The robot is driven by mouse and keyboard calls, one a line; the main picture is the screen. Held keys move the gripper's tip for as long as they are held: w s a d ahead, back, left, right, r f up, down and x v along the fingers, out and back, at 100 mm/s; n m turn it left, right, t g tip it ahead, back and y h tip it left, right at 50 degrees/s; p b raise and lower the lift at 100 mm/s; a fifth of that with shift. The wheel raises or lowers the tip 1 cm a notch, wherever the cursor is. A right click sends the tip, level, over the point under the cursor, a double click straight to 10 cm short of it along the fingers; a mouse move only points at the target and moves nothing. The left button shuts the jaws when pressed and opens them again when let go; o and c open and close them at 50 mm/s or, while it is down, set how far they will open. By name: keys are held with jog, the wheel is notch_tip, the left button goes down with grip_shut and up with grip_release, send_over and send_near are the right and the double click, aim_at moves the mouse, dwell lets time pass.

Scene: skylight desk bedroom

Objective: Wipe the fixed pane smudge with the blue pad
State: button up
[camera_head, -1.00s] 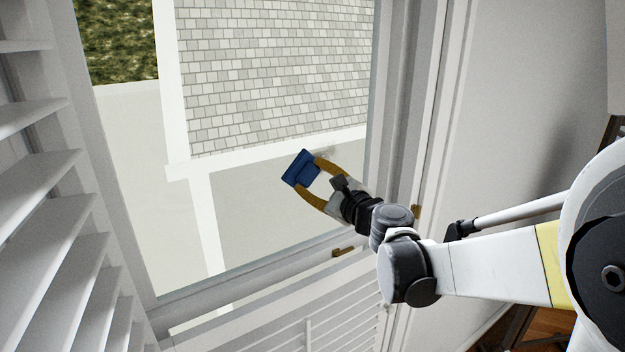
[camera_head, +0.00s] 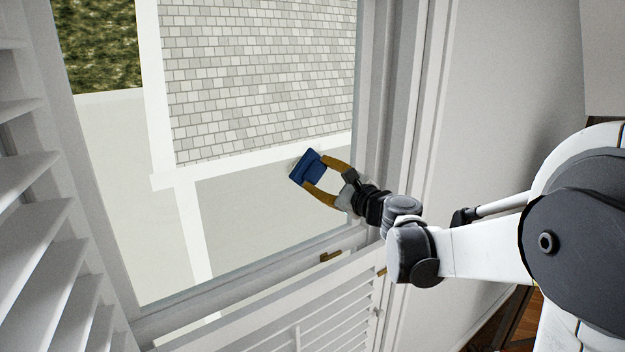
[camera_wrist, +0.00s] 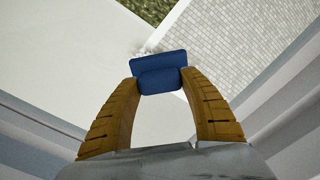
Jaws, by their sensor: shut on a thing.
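The blue pad (camera_head: 306,166) is held between the orange-brown fingertips of my gripper (camera_head: 316,174), in front of the window pane (camera_head: 255,210). In the wrist view, the pad (camera_wrist: 158,62) sits across both fingertips of my gripper (camera_wrist: 160,82). A faint grey smudge (camera_wrist: 147,48) shows just beyond the pad's upper left edge in the wrist view. Much of it may be hidden behind the pad. I cannot tell whether the pad touches the glass.
The white window frame (camera_head: 388,120) stands to the right of the pane. Louvred shutters (camera_head: 35,235) stand at the left, and a louvred panel (camera_head: 335,315) lies below. The wall (camera_head: 510,110) is at the right.

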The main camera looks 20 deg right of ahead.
jog(key=d, duration=0.2)
jog(key=w+d+b, duration=0.1)
jog(key=d, duration=0.2)
jog(key=shift+w+d, duration=0.3)
jog(key=shift+w, duration=0.1)
jog(key=shift+a, duration=0.1)
